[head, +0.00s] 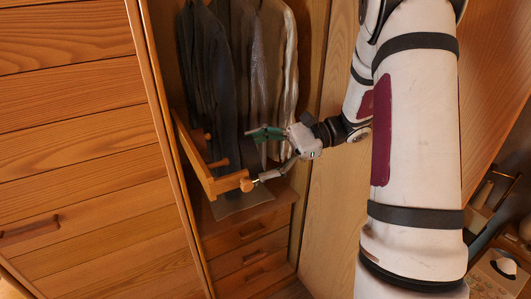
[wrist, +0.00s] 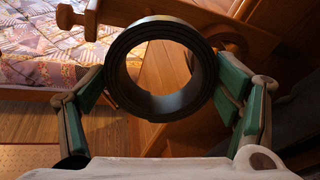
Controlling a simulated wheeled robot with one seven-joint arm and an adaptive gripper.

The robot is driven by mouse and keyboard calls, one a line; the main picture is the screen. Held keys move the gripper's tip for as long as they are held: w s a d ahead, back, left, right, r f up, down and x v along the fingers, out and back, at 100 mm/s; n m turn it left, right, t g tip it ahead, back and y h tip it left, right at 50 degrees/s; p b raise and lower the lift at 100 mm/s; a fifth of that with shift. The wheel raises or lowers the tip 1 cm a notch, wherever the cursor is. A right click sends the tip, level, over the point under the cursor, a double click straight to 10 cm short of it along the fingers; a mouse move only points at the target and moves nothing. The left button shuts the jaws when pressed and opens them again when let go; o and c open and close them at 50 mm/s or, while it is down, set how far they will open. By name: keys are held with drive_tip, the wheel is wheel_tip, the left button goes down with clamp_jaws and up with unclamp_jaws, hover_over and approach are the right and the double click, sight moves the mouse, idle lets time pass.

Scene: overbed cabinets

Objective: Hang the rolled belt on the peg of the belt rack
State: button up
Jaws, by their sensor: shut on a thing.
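The rolled belt (wrist: 205,72) is a dark ring of several layers, held between the green pads of my gripper (wrist: 162,84) in the wrist view. Its opening faces the camera, and no peg shows through it. In the head view my gripper (head: 252,158) is just right of the wooden belt rack (head: 196,166); the belt is hard to make out there against the dark clothes. The rack's pegs stick out to the right, with the front peg (head: 220,163) near my gripper. In the wrist view the rack (wrist: 115,13) passes behind the top of the belt.
Dark and grey clothes (head: 235,70) hang behind my gripper in the open wardrobe. Drawers (head: 252,258) are below the rack. A wooden panel (head: 90,150) stands on the left. A bed with a patchwork quilt (wrist: 38,45) shows in the wrist view.

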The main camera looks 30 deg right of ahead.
drive_tip(key=a+f, duration=0.1)
drive_tip(key=a, duration=0.6)
drive_tip(key=shift+a, duration=0.4)
idle(0.6)
drive_tip(key=shift+f, duration=0.2)
idle(0.3)
drive_tip(key=o, duration=1.2)
